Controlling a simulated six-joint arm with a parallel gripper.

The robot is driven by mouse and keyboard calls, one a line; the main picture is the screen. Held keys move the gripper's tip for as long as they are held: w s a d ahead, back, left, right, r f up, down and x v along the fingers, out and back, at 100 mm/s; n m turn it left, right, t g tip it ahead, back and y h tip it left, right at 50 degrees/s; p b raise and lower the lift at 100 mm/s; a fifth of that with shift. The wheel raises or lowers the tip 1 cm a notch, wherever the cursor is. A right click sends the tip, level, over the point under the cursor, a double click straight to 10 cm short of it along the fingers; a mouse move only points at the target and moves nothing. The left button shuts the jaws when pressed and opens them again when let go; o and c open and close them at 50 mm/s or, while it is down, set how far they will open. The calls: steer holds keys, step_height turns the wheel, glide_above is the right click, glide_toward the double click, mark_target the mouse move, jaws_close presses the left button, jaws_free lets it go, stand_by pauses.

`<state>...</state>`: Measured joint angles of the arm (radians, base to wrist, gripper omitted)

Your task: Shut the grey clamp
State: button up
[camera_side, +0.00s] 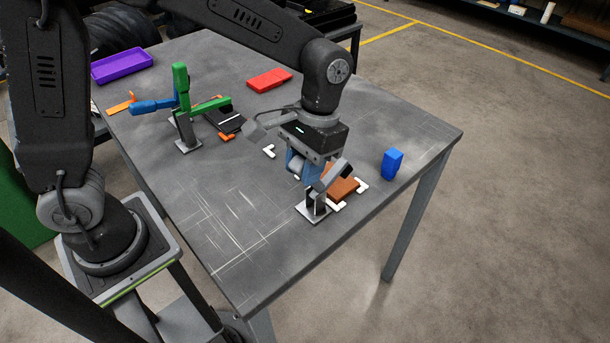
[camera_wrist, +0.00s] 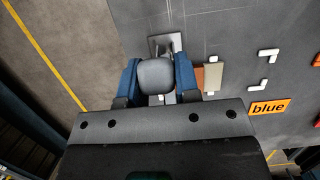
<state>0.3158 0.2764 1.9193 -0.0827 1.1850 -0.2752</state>
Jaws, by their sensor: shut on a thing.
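The grey clamp (camera_side: 312,211) stands on the near part of the table, on a light base plate with a dark bracket. A grey bar of it slants upward above the bracket in the side view. My gripper (camera_side: 300,170) is low over the clamp, pointing down. In the wrist view, the two blue fingers of my gripper (camera_wrist: 158,77) lie on either side of the clamp's rounded grey handle (camera_wrist: 157,73), shut on it. The clamp's plate (camera_wrist: 160,42) shows beyond the fingers. My gripper hides part of the clamp, so its exact angle is hard to tell.
A brown block (camera_side: 343,188) lies beside the clamp between white corner marks. A blue block (camera_side: 392,163) stands to the right. A green clamp (camera_side: 181,88), a blue clamp (camera_side: 153,106), a red tray (camera_side: 269,79) and a purple tray (camera_side: 122,66) are farther back. The front table is clear.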

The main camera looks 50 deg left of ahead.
steer(key=shift+w+r, duration=0.25)
steer(key=shift+w, duration=1.05)
steer(key=shift+w+f, duration=0.1)
steer(key=shift+w, duration=1.05)
steer(key=o, duration=0.7)
steer(key=shift+c, duration=0.2)
steer(key=v, duration=0.7)
